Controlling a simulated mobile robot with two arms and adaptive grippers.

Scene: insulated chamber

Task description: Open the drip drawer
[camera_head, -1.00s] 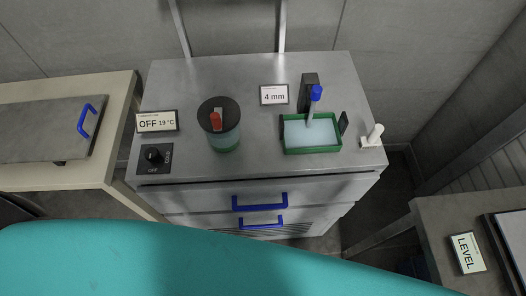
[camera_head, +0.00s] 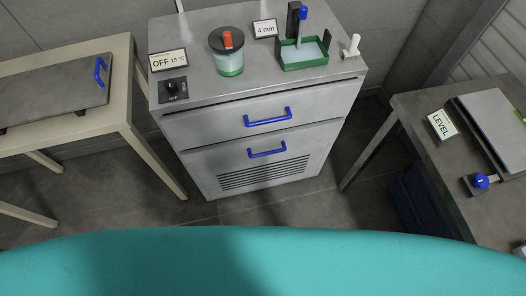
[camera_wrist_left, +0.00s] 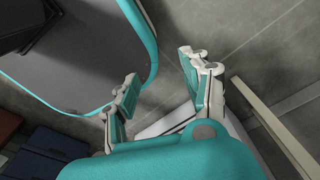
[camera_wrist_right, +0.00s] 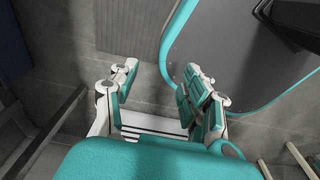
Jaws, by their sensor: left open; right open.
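A grey metal cabinet (camera_head: 185,133) stands ahead in the head view. Its front has two drawers, each with a blue bar handle: an upper drawer (camera_head: 225,122) with its handle (camera_head: 268,121), and a lower drawer (camera_head: 215,158) with its handle (camera_head: 267,153) above a slotted vent. Both drawers look shut. No label shows which is the drip drawer. My left gripper (camera_wrist_left: 158,78) is open and empty in the left wrist view. My right gripper (camera_wrist_right: 155,85) is open and empty in the right wrist view. Neither gripper shows in the head view.
On the cabinet top are a knob (camera_head: 173,87), a lidded jar (camera_head: 229,62) and a green tray (camera_head: 324,62). Floor before the cabinet is clear.

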